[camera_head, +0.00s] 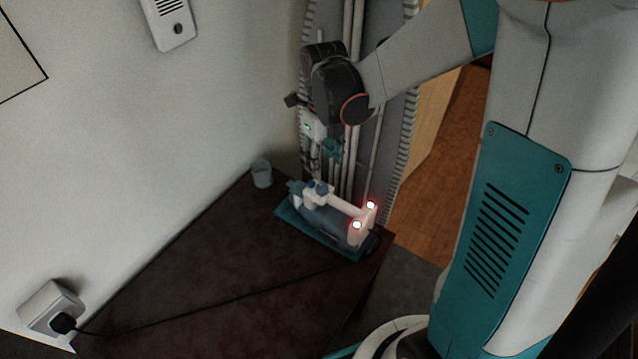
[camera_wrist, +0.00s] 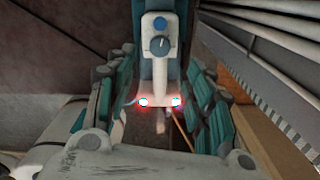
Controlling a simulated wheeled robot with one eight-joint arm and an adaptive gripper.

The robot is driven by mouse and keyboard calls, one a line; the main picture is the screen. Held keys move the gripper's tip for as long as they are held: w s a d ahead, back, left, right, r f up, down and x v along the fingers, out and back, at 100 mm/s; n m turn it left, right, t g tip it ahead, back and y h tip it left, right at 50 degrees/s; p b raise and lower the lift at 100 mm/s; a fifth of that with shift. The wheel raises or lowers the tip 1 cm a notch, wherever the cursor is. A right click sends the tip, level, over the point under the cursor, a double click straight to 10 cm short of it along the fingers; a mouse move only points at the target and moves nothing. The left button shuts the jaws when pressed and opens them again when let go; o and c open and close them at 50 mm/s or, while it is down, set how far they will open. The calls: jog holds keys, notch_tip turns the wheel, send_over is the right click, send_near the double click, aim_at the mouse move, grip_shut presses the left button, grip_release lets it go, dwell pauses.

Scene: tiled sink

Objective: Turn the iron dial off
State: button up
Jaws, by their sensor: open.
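The iron (camera_head: 335,218), white and grey-blue, lies on a teal pad (camera_head: 300,229) at the table's far end. In the wrist view its white handle (camera_wrist: 159,75) runs between my fingers. The round grey dial (camera_wrist: 159,46) is on top, beside a blue button (camera_wrist: 160,23); its exact setting is too small to read. Two lights (camera_wrist: 143,102) glow white-red at one end of the iron. My gripper (camera_head: 328,150) is above the iron, pointing down. Its teal fingers are open in the wrist view (camera_wrist: 160,68), one on each side of the handle. I cannot tell whether they touch it.
A dark table (camera_head: 220,265) carries the iron and a small pale cup (camera_head: 261,173) near the wall. A cord crosses the table to a plug at a wall socket (camera_head: 50,305). An ironing board (camera_head: 385,130) stands upright behind the iron. The table's near middle is mostly clear.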

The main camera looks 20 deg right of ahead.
aim_at(323, 187)
notch_tip(323, 187, down, 10)
jog(key=b, duration=0.3)
jog(key=shift+r, duration=0.25)
jog(key=c, duration=1.1)
